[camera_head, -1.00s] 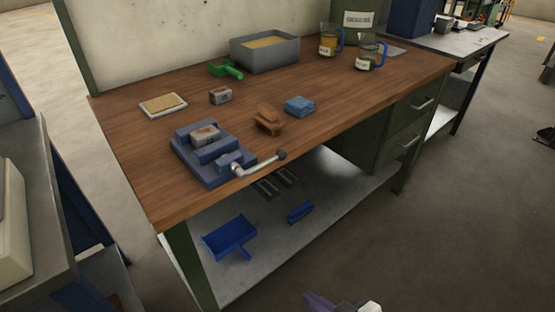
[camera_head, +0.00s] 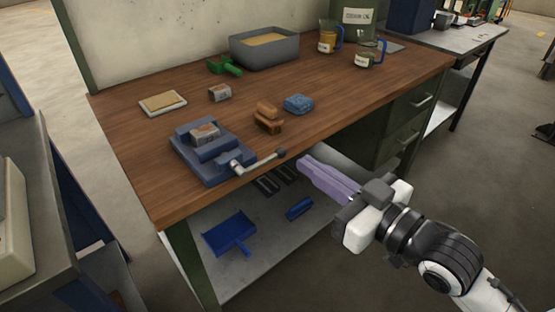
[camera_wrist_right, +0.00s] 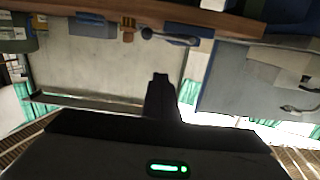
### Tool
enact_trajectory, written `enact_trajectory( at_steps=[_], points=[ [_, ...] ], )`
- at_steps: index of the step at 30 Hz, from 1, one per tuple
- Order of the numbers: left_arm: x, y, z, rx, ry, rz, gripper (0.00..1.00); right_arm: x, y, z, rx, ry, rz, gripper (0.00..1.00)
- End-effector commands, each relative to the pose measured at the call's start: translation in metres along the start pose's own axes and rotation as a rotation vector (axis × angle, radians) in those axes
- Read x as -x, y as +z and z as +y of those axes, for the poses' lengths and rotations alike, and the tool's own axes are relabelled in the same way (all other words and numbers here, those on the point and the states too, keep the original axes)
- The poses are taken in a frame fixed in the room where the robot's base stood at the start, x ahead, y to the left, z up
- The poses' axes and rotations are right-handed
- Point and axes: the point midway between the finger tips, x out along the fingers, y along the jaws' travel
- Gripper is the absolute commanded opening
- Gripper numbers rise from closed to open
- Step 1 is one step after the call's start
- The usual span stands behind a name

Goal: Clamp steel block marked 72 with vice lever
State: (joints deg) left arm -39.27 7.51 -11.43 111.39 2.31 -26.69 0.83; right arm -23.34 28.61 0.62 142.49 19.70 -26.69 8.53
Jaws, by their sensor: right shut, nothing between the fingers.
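The blue vice (camera_head: 212,167) stands on the wooden bench near its front left edge. A grey steel block (camera_head: 204,133) with a reddish mark lies in the vice between its jaws; I cannot read the number. The vice lever (camera_head: 258,163) sticks out to the right, ending in a dark round knob (camera_head: 281,153). My right gripper (camera_head: 304,163), with purple fingers, is shut and empty, just right of the knob and apart from it. In the right wrist view the lever (camera_wrist_right: 172,39) shows near the top, with the dark gripper (camera_wrist_right: 160,78) below it. My left gripper is not in view.
A second steel block (camera_head: 220,93), a tray with a tan pad (camera_head: 163,103), a brown brush (camera_head: 268,119) and a blue cloth (camera_head: 299,104) lie behind the vice. A green scoop (camera_head: 224,66) and a grey sand bin (camera_head: 264,48) stand farther back. A blue dustpan (camera_head: 230,231) lies on the lower shelf.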

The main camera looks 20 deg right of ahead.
Motion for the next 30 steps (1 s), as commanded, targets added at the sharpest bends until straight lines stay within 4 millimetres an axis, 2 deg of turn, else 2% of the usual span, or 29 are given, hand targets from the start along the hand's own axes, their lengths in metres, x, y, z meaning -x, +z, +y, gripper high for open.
enact_trajectory(
  at_steps=[3,15,18,21,30],
  points=[
    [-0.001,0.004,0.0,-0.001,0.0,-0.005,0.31,-0.017,-0.001,0.0,0.0,-0.001,0.005,0.0],
    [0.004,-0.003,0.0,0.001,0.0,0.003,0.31,-0.095,0.0,0.0,-0.001,0.0,0.0,0.0],
    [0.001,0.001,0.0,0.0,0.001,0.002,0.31,-0.095,0.023,-0.001,-0.001,0.0,-0.006,0.0],
    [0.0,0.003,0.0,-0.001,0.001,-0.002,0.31,-0.098,0.032,-0.001,-0.002,0.0,-0.004,0.0],
    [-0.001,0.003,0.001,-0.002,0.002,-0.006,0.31,-0.099,0.04,0.0,0.0,0.0,-0.001,0.0]
  ],
)
